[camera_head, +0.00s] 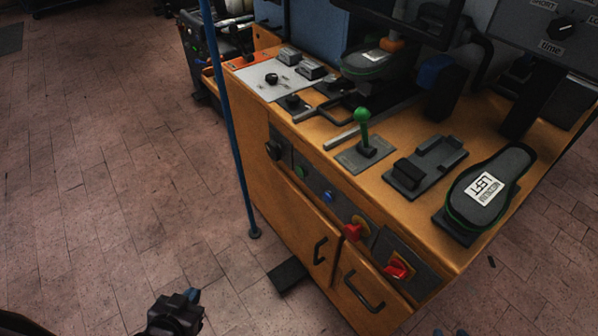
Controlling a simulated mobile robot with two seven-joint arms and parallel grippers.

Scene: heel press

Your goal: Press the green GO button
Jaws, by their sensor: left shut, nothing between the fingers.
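A small green button (300,171) sits on the dark front panel of the orange machine cabinet, between a black knob and a blue button. Its label is too small to read. My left gripper (191,296) is at the bottom left, well below and left of the button and apart from it. It is shut and empty, with blue fingertips. Two blue fingertips of my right gripper (450,332) just show at the bottom edge, with a gap between them. The rest of that gripper is out of the picture.
A blue button (328,196) and red switches (355,230) (398,268) share the cabinet front. A green-knobbed lever (364,116) and a shoe-shaped form (486,190) stand on top. A blue pole (232,130) stands left of the cabinet. The tiled floor at left is clear.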

